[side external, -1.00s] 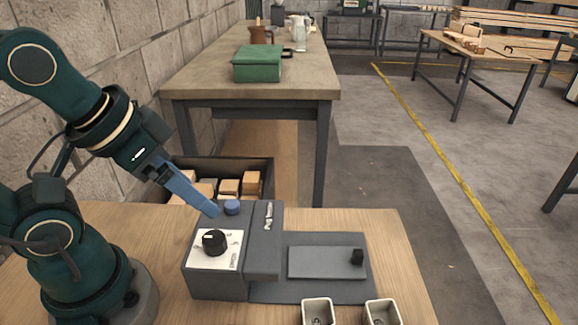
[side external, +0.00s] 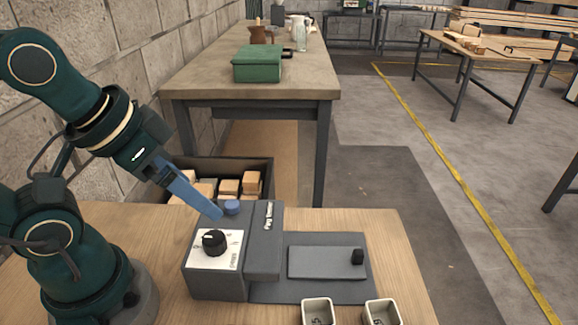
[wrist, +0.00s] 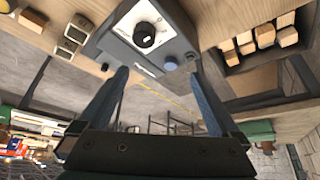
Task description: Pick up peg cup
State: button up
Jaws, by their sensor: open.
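Two small pale square cups stand on the near wooden table: a left cup (side external: 317,312) and a right cup (side external: 382,313), both partly cut off by the lower edge. Small dark contents or markings show inside them. I cannot tell which one the task means. They also show at the upper left of the wrist view (wrist: 76,33).
The machine carries a black knob (side external: 214,241) on a white dial plate and a flat grey tray (side external: 325,263) to its right. A dark bin (side external: 262,164) of wooden blocks stands behind. A workbench (side external: 200,72) holds a green box (side external: 257,64). The table right of the tray is clear.

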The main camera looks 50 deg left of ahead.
jog(key=w+d+r+n+g+h, duration=0.2)
jog(key=w+d+r+n+h, duration=0.15)
jog(key=d, duration=0.25)
jog(key=n+g+h, duration=0.7)
jog(key=n+h, duration=0.1)
send_over(377, 304)
jog(key=w+a, duration=0.2)
jog(key=a, duration=0.3)
notch_tip(377, 304, down, 6)
jog(key=shift+n+g, duration=0.7)
jog(key=shift+n, duration=0.25)
jog(key=f, duration=0.6)
jog(key=d+f, duration=0.1)
jog(key=f, duration=0.2)
jog(key=shift+s+f, duration=0.15)
jog(key=shift+s, duration=0.15)
jog(key=shift+s+d+f, duration=0.15)
jog(key=shift+s+f, duration=0.05)
jog(key=shift+f, duration=0.05)
jog(key=shift+x, duration=2.35)
grip_shut()
